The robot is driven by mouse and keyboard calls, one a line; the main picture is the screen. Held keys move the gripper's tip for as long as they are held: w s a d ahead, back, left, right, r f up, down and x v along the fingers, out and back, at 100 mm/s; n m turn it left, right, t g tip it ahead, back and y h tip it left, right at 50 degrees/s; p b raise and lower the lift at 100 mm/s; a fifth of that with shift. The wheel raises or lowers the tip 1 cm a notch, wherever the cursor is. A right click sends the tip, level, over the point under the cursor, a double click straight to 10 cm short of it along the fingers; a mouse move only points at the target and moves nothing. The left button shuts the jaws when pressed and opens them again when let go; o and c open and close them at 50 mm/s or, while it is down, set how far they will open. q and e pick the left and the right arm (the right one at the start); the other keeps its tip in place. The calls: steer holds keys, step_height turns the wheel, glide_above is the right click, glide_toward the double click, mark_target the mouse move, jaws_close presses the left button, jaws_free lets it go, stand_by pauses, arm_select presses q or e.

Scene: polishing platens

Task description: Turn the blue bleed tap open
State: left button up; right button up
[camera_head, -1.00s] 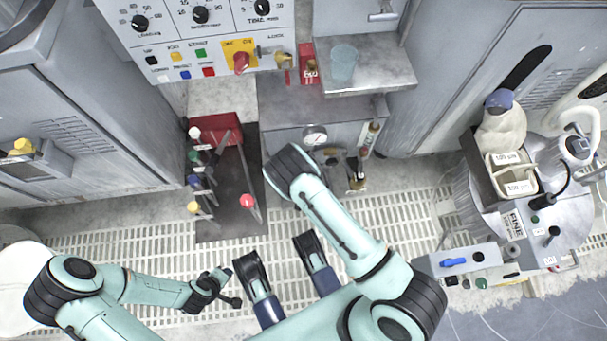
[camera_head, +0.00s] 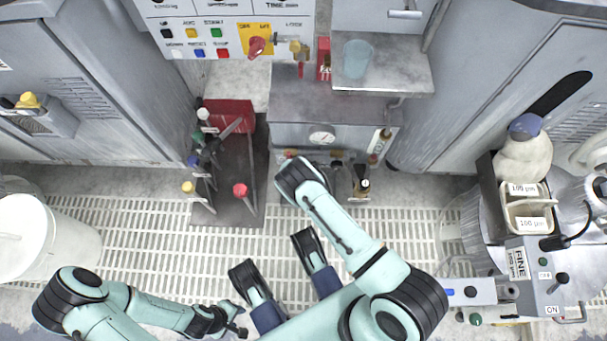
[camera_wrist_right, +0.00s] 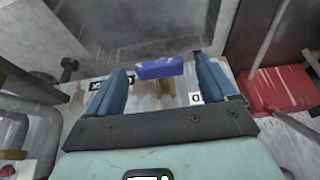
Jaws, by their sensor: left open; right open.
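The blue tap handle (camera_wrist_right: 158,69) shows in the right wrist view as a short bar lying across the picture above a brass-coloured stem. My right gripper (camera_wrist_right: 164,65) is open, with one blue finger at each side of the handle. Gaps show on both sides, and nothing is gripped. In the head view my right wrist covers the front of the gauge box (camera_head: 345,140), and I cannot make out the tap or right fingertips there. My left gripper (camera_head: 234,320) is low in the head view, open, empty and well away from the box.
A rack of coloured levers (camera_head: 240,190) and a red box (camera_head: 232,113) stand left of the gauge box; red also shows at right in the wrist view.

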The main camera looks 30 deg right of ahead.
steer(key=c, duration=1.1)
steer(key=shift+o, duration=0.2)
steer(key=shift+a, duration=0.1)
steer(key=shift+w+a+f+n+g+h, duration=0.2)
steer(key=shift+g+h, duration=0.25)
steer(key=shift+h, duration=0.4)
steer(key=shift+w+a+r+n+g+h, duration=0.2)
steer(key=shift+g+h, duration=0.3)
steer(key=shift+h, duration=0.4)
steer(key=shift+a+f+n+g+h, duration=0.25)
steer(key=shift+g+h, duration=0.2)
steer(key=shift+h, duration=0.7)
steer(key=o, duration=1.1)
steer(key=shift+c, duration=0.2)
